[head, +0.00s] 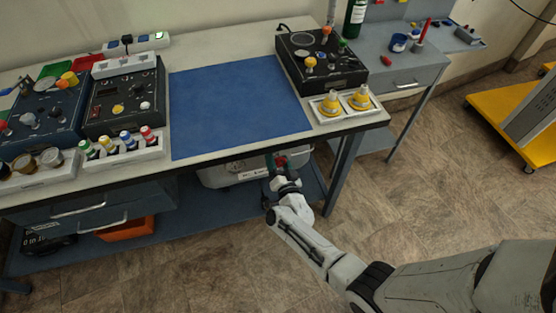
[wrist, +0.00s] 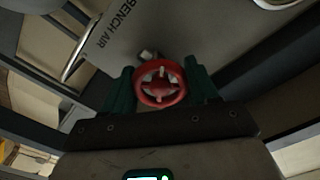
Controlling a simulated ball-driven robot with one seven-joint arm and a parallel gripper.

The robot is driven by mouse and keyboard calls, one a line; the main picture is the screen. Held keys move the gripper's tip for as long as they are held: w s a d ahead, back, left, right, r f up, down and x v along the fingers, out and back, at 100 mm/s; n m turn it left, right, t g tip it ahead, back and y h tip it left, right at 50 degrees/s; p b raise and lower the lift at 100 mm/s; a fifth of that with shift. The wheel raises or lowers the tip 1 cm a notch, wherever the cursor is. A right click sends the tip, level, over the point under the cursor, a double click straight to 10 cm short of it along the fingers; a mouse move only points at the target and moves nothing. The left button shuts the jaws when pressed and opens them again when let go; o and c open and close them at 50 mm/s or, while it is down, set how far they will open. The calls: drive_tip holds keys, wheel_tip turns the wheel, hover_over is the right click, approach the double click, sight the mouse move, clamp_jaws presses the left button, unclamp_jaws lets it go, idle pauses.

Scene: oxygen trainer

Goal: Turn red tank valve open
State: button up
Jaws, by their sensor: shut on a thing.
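The red tank valve (wrist: 160,84) is a round spoked handwheel in the middle of the wrist view. It sits on a short grey stem in front of a grey tank (wrist: 150,35) lettered "BENCH AIR". My gripper (wrist: 160,88) has a dark green finger on each side of the wheel and is shut on its rim. In the head view my gripper (head: 277,162) is at the front of the bench, low, by the tank (head: 222,176). Only a bit of the red wheel (head: 281,161) shows there, the rest hidden by my gripper.
The workbench (head: 230,148) edge lies just above my gripper, with a blue mat (head: 235,105) on top. A bench leg (head: 340,175) stands to the right and a drawer (head: 85,205) to the left. The lower shelf (head: 180,222) runs under the tank. Open floor lies in front.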

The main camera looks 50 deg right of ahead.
drive_tip(key=n+p, duration=0.1)
drive_tip(key=n, duration=0.3)
drive_tip(key=shift+a+f+n, duration=0.1)
drive_tip(key=shift+a+n, duration=0.05)
drive_tip(key=shift+n, duration=0.25)
drive_tip(key=n, duration=0.5)
drive_tip(key=shift+f+p, duration=0.1)
drive_tip(key=shift+p, duration=0.25)
drive_tip(key=o, duration=0.8)
drive_tip(key=shift+o, duration=1.2)
drive_tip(key=shift+s, duration=0.1)
drive_tip(key=p+v, duration=0.2)
drive_tip(key=v, duration=0.8)
drive_tip(key=shift+s+p, duration=0.25)
drive_tip(key=shift+p, duration=0.15)
drive_tip(key=shift+a, duration=0.15)
